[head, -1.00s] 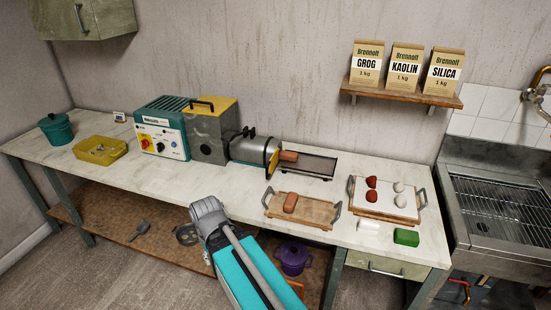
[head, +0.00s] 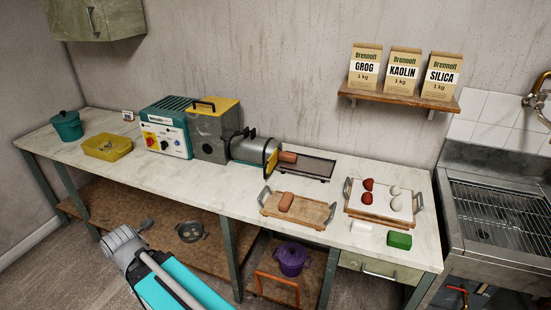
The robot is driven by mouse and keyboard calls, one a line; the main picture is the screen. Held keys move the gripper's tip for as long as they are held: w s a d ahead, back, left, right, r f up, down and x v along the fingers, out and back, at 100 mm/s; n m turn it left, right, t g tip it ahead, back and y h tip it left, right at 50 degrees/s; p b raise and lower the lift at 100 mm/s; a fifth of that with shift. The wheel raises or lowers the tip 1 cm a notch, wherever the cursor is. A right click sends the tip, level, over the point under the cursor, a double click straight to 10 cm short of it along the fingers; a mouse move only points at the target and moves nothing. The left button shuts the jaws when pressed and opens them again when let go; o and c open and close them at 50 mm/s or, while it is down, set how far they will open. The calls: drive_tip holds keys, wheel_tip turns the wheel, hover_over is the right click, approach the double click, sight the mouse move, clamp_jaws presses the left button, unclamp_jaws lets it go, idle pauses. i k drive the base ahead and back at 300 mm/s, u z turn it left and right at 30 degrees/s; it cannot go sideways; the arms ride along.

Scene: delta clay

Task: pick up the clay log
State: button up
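A reddish-brown clay log (head: 286,201) lies on a wooden board (head: 314,212) with grey handles, near the front edge of the worktop. A second piece of the same clay (head: 288,157) sticks out of the mouth of the extruder machine (head: 250,150), over a dark tray (head: 318,168). My arm, teal with a grey joint, reaches up from the bottom, left of the board and in front of the bench. My gripper cannot be made out in the head view. Nothing touches the log on the board.
Right of the log, a white board (head: 372,207) holds red and white lumps. A white roll (head: 361,227) and a green block (head: 399,240) lie in front of it. A yellow tray (head: 107,148) and teal pot (head: 66,126) stand left. Worktop left of the log is clear.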

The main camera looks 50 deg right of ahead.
sight(287, 157)
drive_tip(key=u, duration=0.15)
drive_tip(key=k, duration=0.95)
drive_tip(key=z, duration=1.05)
drive_tip(key=i, duration=1)
drive_tip(key=u, duration=0.05)
